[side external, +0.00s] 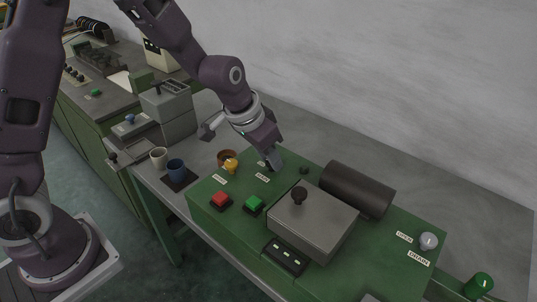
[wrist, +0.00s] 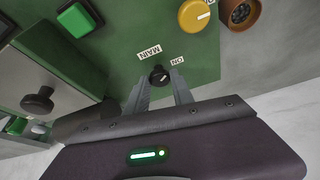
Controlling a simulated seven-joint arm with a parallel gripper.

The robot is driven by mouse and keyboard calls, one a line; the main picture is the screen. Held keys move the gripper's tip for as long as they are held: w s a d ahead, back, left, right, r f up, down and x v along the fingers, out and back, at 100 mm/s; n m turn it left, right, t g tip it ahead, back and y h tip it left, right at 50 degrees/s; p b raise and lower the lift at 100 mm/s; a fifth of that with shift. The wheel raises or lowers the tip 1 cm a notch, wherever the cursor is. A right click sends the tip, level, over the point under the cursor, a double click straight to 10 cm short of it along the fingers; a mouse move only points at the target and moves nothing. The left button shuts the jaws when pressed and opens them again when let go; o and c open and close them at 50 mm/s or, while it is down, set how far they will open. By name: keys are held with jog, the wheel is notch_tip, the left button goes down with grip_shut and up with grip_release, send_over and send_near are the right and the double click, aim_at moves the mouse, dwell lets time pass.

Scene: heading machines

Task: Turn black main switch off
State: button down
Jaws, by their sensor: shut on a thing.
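The black main switch (wrist: 159,75) is a small round knob with a pale pointer mark. It sits on the green panel beside the labels MAIN and ON in the wrist view. My gripper (wrist: 158,82) has one finger on each side of the knob and is shut on it. The pointer is slanted in the picture. In the side external view my gripper (side external: 273,164) reaches down to the panel's back left part and hides the knob.
A yellow knob (side external: 231,166), a red button (side external: 221,200) and a green button (side external: 254,205) are near on the green panel. A grey box (side external: 312,222) with a black knob and a dark cylinder (side external: 357,189) stand right of my gripper.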

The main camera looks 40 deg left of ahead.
jog(key=n, duration=0.2)
jog(key=n+y, duration=0.2)
jog(key=n, duration=0.1)
jog(key=shift+d+n, duration=0.3)
jog(key=n+y, duration=0.1)
jog(key=n, duration=0.1)
jog(key=n+g+y, duration=0.1)
jog(key=n, duration=0.2)
jog(key=shift+w+d, duration=0.15)
jog(key=shift+n+g, duration=0.3)
jog(key=shift+n, duration=0.1)
jog(key=c, duration=1.1)
grip_release()
jog(key=v, duration=0.7)
